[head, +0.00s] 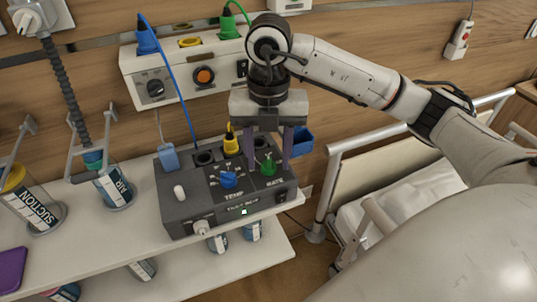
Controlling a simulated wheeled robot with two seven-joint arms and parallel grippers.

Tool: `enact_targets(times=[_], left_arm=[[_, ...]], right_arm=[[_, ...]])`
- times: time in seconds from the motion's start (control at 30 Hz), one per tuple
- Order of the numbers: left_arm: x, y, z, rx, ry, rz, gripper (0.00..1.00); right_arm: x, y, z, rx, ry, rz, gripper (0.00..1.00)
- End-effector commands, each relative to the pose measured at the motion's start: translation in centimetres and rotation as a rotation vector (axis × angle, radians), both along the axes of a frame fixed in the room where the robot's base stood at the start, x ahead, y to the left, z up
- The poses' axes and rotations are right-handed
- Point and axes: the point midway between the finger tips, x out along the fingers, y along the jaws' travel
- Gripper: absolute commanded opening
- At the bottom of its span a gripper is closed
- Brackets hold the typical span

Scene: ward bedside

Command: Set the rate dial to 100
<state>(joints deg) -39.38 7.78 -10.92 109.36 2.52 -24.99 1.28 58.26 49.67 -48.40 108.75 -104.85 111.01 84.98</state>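The dark grey box (190,205) stands on a white shelf and also carries a blue dial (229,180) labelled "TEMP". My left gripper is not in view.
A yellow plug (231,141) and a blue plug (168,156) with cables stand at the box's back edge. A wall unit (130,66) is behind. Suction and air jars (115,188) are at left. A bed rail (330,185) is at right.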

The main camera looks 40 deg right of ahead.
Motion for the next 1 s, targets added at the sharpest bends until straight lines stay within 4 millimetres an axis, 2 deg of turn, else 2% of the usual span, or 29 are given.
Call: enact_targets(times=[0.27, 0.4, 0.5, 0.7, 0.8, 1.0], left_arm=[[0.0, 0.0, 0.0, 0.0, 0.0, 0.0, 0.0], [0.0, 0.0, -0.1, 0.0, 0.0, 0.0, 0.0], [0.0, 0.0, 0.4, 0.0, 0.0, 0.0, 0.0], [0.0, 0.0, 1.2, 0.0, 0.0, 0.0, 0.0], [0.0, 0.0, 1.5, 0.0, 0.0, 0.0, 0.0], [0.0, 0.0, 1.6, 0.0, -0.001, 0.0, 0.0]], right_arm=[[0.0, 0.0, 0.6, 0.0, 0.0, 0.001, 0.45], [0.1, 0.0, 2.8, 0.001, -0.004, 0.002, 0.45], [0.1, 0.0, 5.2, 0.0, -0.005, 0.0, 0.45], [0.0, -0.1, 8.6, -0.002, -0.004, -0.001, 0.45], [0.0, 0.0, 9.6, 0.0, -0.002, -0.001, 0.45], [0.0, 0.0, 10.3, -0.001, 0.001, -0.001, 0.45]])
